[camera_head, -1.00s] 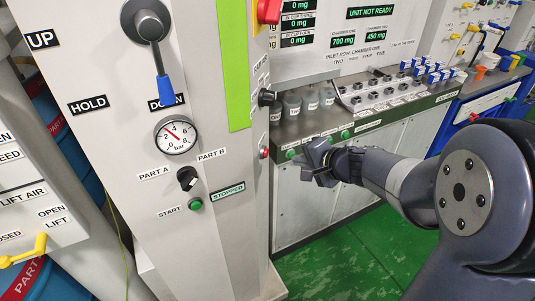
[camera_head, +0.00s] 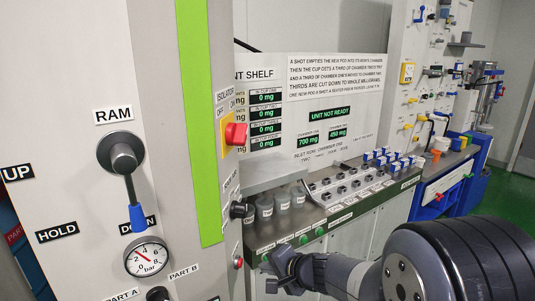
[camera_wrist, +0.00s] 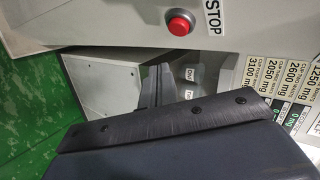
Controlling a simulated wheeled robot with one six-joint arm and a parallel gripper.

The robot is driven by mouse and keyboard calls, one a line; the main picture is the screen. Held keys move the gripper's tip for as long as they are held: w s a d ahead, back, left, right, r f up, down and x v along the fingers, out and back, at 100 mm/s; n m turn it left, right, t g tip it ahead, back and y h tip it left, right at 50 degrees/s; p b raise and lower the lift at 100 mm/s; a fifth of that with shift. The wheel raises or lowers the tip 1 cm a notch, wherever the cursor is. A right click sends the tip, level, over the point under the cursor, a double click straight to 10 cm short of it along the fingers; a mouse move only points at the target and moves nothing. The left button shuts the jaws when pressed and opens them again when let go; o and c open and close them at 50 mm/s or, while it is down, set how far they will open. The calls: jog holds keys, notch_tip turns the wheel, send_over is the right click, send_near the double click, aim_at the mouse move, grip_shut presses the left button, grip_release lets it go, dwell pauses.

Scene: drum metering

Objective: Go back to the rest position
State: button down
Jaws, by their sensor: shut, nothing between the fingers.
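My gripper (camera_head: 273,265) is shut and empty in the head view, in front of the green-edged counter beside the grey machine cabinet. Its dark fingers (camera_wrist: 161,86) also show in the wrist view, behind the black-edged wrist housing. The arm reaches in from the lower right, bent at a large dark joint. I cannot tell the exact gap between the gripper and the counter front.
The cabinet carries a RAM lever (camera_head: 122,155), a pressure gauge (camera_head: 147,257) and a red isolator knob (camera_head: 236,133). A red stop button (camera_wrist: 180,23) is near in the wrist view. Green floor (camera_head: 500,205) lies at right.

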jog(key=shift+d+r+p, duration=0.1)
jog(key=shift+r+p, duration=0.15)
jog(key=shift+p, duration=0.15)
jog(key=shift+s+d+f+b, duration=0.1)
jog(key=shift+s+d+b, duration=0.15)
jog(key=shift+d, duration=0.7)
jog(key=shift+s+d+f+b, duration=0.1)
jog(key=shift+d+b, duration=0.1)
jog(key=shift+d, duration=0.7)
jog(key=shift+s+d+f+b, duration=0.1)
jog(key=shift+s+d+b, duration=0.15)
jog(key=shift+d, duration=0.7)
jog(key=shift+a, duration=0.15)
jog(key=a+b, duration=0.1)
jog(key=a, duration=0.1)
jog(key=w+a+b, duration=0.1)
jog(key=a, duration=0.2)
jog(key=shift+w+a+f, duration=0.1)
jog(key=shift+a+f, duration=0.05)
jog(key=shift+a, duration=0.15)
jog(key=shift+b, duration=0.45)
